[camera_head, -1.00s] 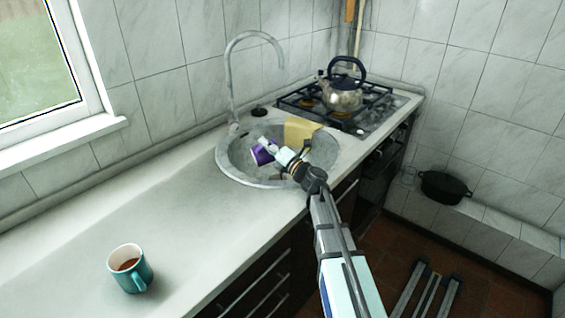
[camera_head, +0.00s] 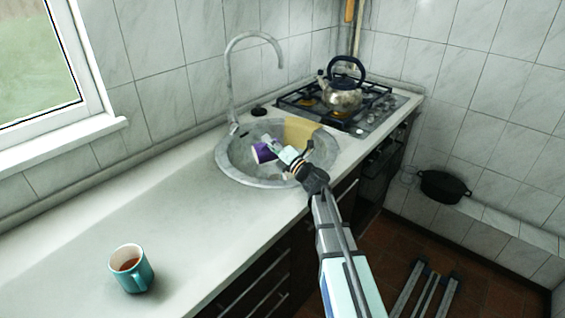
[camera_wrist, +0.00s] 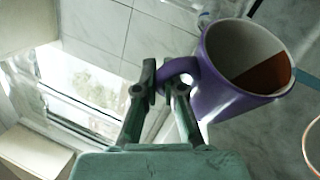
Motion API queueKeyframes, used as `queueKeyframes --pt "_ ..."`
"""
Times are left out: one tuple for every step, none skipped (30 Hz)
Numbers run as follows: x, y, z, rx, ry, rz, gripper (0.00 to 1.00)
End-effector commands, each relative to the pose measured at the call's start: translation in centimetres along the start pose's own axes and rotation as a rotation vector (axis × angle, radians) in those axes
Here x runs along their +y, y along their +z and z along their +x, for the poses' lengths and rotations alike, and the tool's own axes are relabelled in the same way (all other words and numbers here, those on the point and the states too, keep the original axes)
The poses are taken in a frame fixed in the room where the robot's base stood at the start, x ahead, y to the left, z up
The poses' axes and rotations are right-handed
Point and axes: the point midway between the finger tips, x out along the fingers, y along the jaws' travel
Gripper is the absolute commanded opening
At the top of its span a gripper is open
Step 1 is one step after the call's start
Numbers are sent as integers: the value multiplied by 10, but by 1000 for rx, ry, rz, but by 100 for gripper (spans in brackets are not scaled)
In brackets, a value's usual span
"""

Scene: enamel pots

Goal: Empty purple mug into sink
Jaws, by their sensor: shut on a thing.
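The purple mug (camera_head: 262,154) is tilted over the basin of the round grey sink (camera_head: 229,172). My gripper (camera_head: 274,146) reaches over the sink from the right, beside the mug. In the wrist view my gripper (camera_wrist: 165,84) is shut on the handle of the purple mug (camera_wrist: 214,82). Its pale inside and brown liquid show there. No stream of liquid can be made out in either view.
A teal mug (camera_head: 133,275) with brown contents stands on the counter (camera_head: 130,215) at the front left. A tall faucet (camera_head: 230,85) rises behind the sink. A yellow cloth (camera_head: 300,131) lies on the sink's far right edge. A kettle (camera_head: 342,97) sits on the stove.

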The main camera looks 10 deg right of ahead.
Motion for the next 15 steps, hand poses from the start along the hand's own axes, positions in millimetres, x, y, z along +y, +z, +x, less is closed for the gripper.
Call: queueKeyframes --pt "1 1 0 -2 3 5 0" --pt "1 1 0 -3 5 7 0" --pt "1 2 0 -5 6 11 0" --pt "1 2 0 -6 8 14 0" --pt "1 2 0 -8 10 17 0" --pt "1 3 0 -10 12 21 0" --pt "1 3 0 -11 13 23 0" --pt "1 4 -1 -12 15 26 0" --pt "1 4 -1 -14 16 30 0" --pt "1 4 -1 -15 18 32 0" --pt "1 5 -1 -16 19 34 0" --pt "1 5 -1 -18 20 38 0" --pt "1 6 -1 -19 22 41 0" --pt "1 6 -1 -20 24 44 0" --pt "2 6 -1 -22 26 48 0"
